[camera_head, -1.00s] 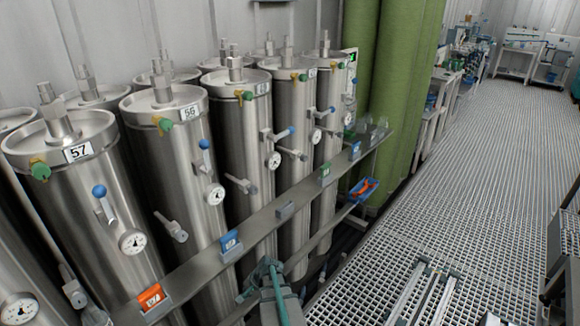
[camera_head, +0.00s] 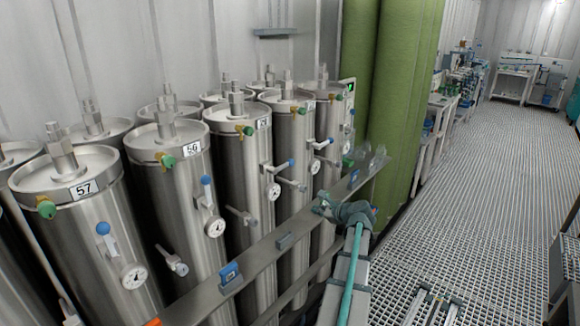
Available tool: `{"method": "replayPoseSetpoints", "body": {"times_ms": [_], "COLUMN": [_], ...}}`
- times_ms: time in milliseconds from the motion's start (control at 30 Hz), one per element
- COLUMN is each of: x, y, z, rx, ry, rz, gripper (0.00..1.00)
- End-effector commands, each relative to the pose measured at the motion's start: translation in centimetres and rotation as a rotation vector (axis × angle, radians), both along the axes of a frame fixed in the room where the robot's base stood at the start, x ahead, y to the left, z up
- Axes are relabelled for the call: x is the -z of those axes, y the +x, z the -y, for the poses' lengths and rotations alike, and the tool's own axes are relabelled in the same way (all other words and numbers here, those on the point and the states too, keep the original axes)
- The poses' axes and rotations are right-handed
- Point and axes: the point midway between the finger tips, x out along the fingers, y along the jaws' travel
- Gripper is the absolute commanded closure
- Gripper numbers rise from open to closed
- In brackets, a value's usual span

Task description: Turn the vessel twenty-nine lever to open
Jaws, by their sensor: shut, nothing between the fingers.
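A row of steel vessels stands along the wall. The labels 57 (camera_head: 83,189) and 56 (camera_head: 192,148) are readable; those farther back are too small, and I cannot pick out a label 29. My gripper (camera_head: 322,206) is shut and empty at the end of my arm, over the shelf rail and apart from the levers. Its fingers are small and partly hidden.
A long metal rail (camera_head: 258,252) runs in front of the vessels, carrying a blue tag holder (camera_head: 230,276). Round gauges (camera_head: 134,276) and side valves stick out below the levers. Green columns (camera_head: 385,120) stand beyond the row. The grated walkway (camera_head: 470,200) at right is mostly clear.

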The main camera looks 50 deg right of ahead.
Motion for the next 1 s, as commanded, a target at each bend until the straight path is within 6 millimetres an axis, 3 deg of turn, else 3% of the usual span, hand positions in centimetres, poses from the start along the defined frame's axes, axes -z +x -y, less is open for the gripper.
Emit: {"method": "replayPoseSetpoints", "body": {"times_ms": [33, 100, 200, 333, 467, 667, 1000], "x": [-3.7, -7.1, -10.9, -13.7, -14.5, -13.8, -11.8], "y": [0.1, 0.2, 0.2, 0.2, 0.4, 2.3, 8.5], "z": [-0.8, -1.9, -3.4, -4.7, -5.1, -5.0, -4.6], "rx": [0.002, 0.001, -0.004, -0.01, -0.012, -0.014, -0.013], "ry": [0.079, 0.201, 0.345, 0.462, 0.506, 0.511, 0.509], "rz": [0.045, 0.099, 0.152, 0.185, 0.195, 0.194, 0.194], "gripper": [1.0, 1.0, 1.0, 1.0, 1.0, 1.0, 1.0]}}
